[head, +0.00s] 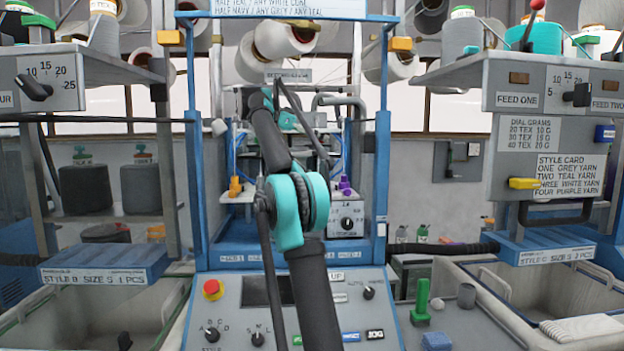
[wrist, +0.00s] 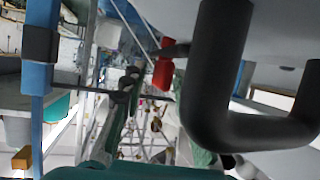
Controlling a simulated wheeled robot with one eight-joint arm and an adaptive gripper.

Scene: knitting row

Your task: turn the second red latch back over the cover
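In the wrist view one red latch (wrist: 163,74) hangs near the top middle, beside the underside of a pale grey panel (wrist: 190,18). A thick black handle (wrist: 240,125) loops down from that panel on the right. I cannot tell whether the panel is the cover, or which latch this is. In the head view my arm reaches into the blue-framed machine, and my gripper (head: 287,118) is mostly hidden among my arm links. Its fingers cannot be made out clearly, nor whether they touch the latch. No red latch is discernible in the head view.
The machine's blue posts (head: 383,170) stand on both sides of my arm. The control panel (head: 235,292) with a red button (head: 213,289) lies in front. Yarn shelves overhang left and right. Grey bins (head: 545,295) flank the machine. A blue post (wrist: 38,70) is close in the wrist view.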

